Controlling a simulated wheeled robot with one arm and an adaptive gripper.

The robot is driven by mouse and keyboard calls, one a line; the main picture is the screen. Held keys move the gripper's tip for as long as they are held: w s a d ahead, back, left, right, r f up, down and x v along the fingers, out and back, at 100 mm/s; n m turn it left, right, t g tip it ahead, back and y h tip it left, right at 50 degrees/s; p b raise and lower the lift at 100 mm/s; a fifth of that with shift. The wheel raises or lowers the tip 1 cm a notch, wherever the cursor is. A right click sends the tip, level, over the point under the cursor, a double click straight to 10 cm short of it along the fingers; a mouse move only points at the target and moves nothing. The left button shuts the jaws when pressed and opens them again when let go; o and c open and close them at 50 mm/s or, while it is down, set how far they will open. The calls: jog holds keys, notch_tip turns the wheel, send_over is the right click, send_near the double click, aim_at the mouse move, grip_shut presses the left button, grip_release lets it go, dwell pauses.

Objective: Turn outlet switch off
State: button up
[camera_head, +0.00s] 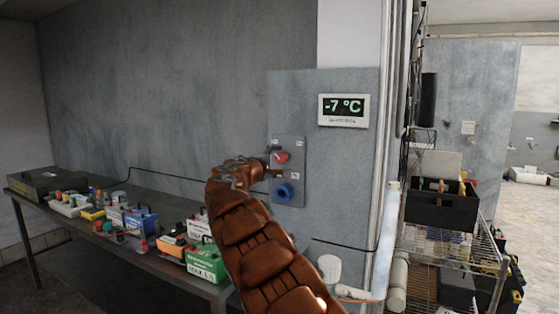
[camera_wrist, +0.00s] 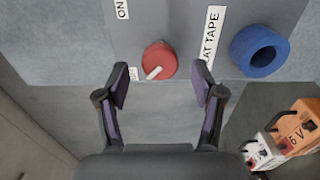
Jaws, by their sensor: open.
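The outlet switch is a round red knob with a white pointer (camera_head: 282,157), on a grey plate on the wall panel. In the wrist view the red knob (camera_wrist: 160,60) sits ahead of and between my open fingers, with its white pointer slanting to the lower left. An "ON" label (camera_wrist: 122,9) shows on the plate above and left of the knob; a second small label by the pointer is partly hidden. My gripper (camera_wrist: 162,88) is open and empty, its fingertips on either side just short of the knob. In the head view my gripper (camera_head: 268,168) is close to the plate.
A blue round socket (camera_head: 285,192) sits below the red knob, with a "HEAT TAPE" type label, partly cut off, between them. A display (camera_head: 343,110) reads -7 °C. A bench (camera_head: 150,262) with several devices stands left; a wire rack (camera_head: 465,245) stands right.

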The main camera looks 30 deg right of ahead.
jog(key=v, duration=0.8)
jog(key=shift+a, duration=0.15)
jog(key=shift+s, duration=0.15)
jog(key=s+d+f+m+g+y, duration=0.15)
jog(key=s+f+m+g, duration=0.35)
jog(key=s, duration=0.8)
jog(key=s+f+m+g+y, duration=0.1)
jog(key=s+f+g+y, duration=0.15)
jog(key=s+f, duration=0.75)
jog(key=s+a+f+g+y, duration=0.1)
jog(key=s+a+f+y, duration=0.2)
jog(key=s+a+f, duration=0.2)
jog(key=s+a+f+g+y, duration=0.1)
jog(key=s+a+f+y, duration=0.3)
jog(key=s+a, duration=0.7)
jog(key=s+a+f+g+y, duration=0.1)
jog(key=s+a+f+y, duration=0.3)
jog(key=s, duration=1.1)
jog(key=a+f, duration=0.2)
jog(key=a, duration=0.2)
jog(key=shift+a+f, duration=0.25)
jog(key=shift+a, duration=0.15)
